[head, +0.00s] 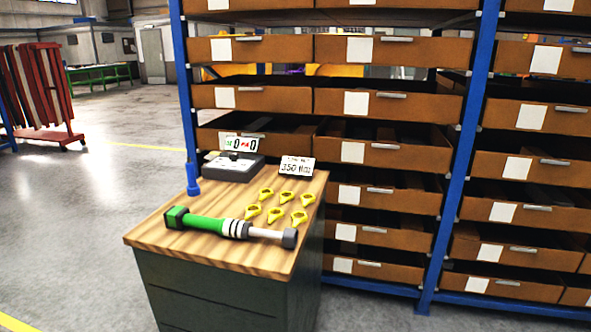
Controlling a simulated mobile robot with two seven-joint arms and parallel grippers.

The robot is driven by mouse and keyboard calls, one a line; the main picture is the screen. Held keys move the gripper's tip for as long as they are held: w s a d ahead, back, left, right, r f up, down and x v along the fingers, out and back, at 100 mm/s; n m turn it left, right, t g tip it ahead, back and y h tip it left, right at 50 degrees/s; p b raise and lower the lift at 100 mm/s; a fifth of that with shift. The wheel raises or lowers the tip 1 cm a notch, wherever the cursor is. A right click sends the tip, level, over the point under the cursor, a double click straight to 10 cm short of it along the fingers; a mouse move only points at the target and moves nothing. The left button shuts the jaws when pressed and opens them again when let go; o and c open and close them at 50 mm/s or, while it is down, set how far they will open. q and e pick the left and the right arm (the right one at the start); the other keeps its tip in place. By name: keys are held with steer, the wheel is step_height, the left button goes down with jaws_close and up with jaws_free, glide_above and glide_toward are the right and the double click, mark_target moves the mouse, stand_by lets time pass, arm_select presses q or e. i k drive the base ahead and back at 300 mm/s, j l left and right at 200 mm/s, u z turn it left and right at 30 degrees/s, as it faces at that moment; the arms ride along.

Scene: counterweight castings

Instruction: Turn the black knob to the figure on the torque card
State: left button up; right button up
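The torque card (297,168) is a small white sign at the back right of the wooden cabinet top; its large line looks like "350 Nm", and its smaller top line is too small to read. A grey box (233,169) stands at the back, with a white sign (241,144) above it showing green and red marks and figures like 0. A small dark part on the box (233,156) may be the black knob; I cannot tell its setting. A green-handled tool (226,227) with dark ends lies across the front. Neither gripper is in view.
Several yellow tags (286,197) lie on the right of the wooden top (222,190). A blue upright item (193,179) stands at its back left edge. A blue-framed rack of brown bins (388,155) stands close behind and right. Open floor (80,230) lies left.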

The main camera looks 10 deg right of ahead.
mark_target(234, 156)
steer(key=i+j+u, duration=0.3)
steer(key=u, duration=0.15)
steer(key=i+j+u, duration=0.7)
steer(key=u, duration=0.25)
steer(key=i+u, duration=0.45)
steer(key=i+j, duration=0.1)
steer(key=i, duration=0.95)
steer(key=i+z, duration=0.45)
steer(key=i+j+z, duration=0.1)
steer(key=i+z, duration=0.25)
steer(key=z, duration=0.15)
steer(key=i+z, duration=0.15)
steer(key=z, duration=0.25)
steer(key=i+z, duration=0.2)
steer(key=z, duration=0.15)
steer(key=i+j+z, duration=0.1)
steer(key=z, duration=0.3)
steer(key=i+z, duration=0.15)
steer(key=z, duration=0.25)
steer(key=i+j+z, duration=0.1)
steer(key=z, duration=0.35)
steer(key=i+j+z, duration=0.2)
steer(key=z, duration=0.2)
steer(key=i+j+z, duration=0.15)
steer(key=z, duration=0.25)
steer(key=i+j+z, duration=0.1)
steer(key=j+z, duration=0.15)
steer(key=z, duration=0.15)
